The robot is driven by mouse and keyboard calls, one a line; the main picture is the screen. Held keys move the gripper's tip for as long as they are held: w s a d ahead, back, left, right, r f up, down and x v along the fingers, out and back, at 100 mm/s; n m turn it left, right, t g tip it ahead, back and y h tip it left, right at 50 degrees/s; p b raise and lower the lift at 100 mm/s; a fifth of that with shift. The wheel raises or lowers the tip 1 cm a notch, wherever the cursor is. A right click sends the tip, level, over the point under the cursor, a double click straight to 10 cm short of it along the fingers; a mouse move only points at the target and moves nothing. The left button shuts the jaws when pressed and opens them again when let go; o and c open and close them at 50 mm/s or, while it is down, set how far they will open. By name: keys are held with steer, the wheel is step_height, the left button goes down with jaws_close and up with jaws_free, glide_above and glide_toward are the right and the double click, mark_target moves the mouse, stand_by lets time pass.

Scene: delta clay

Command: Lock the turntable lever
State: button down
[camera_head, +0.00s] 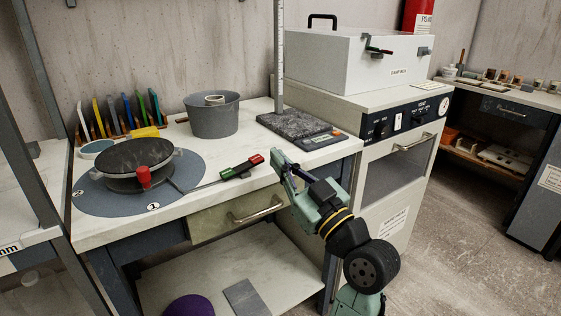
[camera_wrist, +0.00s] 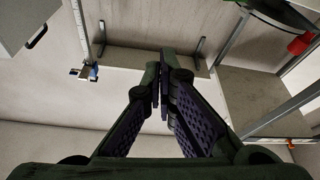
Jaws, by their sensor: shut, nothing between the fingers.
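In the wrist view my gripper's fingers (camera_wrist: 160,92) are closed together and empty.
A grey pot (camera_head: 212,117) stands behind the turntable, and a dark stone slab (camera_head: 294,124) lies right of it. A drawer with a metal handle (camera_head: 257,208) is below the bench edge. A white chamber box (camera_head: 345,62) stands on the cabinet at the right.

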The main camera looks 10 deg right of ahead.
mark_target(242, 167)
steer(key=p+x, duration=0.2)
steer(key=x, duration=0.5)
steer(key=shift+w+a+r, duration=0.15)
steer(key=shift+w+r, duration=0.05)
steer(key=shift+r, duration=0.05)
steer(key=f, duration=0.3)
steer(key=shift+w+d+f, duration=0.2)
steer(key=shift+d+f, duration=0.15)
steer(key=shift+f, duration=0.25)
